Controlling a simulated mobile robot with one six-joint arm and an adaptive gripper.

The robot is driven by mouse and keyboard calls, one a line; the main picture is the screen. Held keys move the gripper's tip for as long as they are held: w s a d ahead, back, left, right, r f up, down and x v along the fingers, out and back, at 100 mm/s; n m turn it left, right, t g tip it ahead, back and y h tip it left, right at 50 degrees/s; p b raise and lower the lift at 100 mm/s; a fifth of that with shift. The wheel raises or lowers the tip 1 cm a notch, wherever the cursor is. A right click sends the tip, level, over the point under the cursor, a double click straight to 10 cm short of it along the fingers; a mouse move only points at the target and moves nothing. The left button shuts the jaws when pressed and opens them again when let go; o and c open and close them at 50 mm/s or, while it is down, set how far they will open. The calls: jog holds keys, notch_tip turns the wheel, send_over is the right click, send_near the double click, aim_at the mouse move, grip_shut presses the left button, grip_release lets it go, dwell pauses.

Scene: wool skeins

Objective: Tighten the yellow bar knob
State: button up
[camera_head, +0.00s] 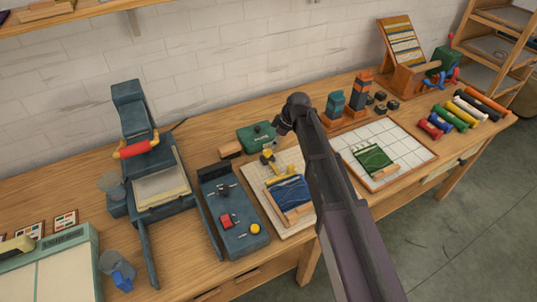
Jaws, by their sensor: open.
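Another round yellow knob (255,229) sits on the dark blue-grey fixture to the left. I cannot tell how tight either one is. My dark arm crosses the picture from the bottom, and its far joint is above and right of the yellow bar. My gripper does not show clearly, and the arm hides part of the board's right side.
A green box (256,137) stands behind the board. A white gridded board (400,150) and several coloured rolls (460,113) are to the right.

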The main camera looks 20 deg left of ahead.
aim_at(268, 151)
jog(key=shift+b+x, duration=2.8)
jog(key=shift+x, duration=0.55)
jog(key=c, duration=1.1)
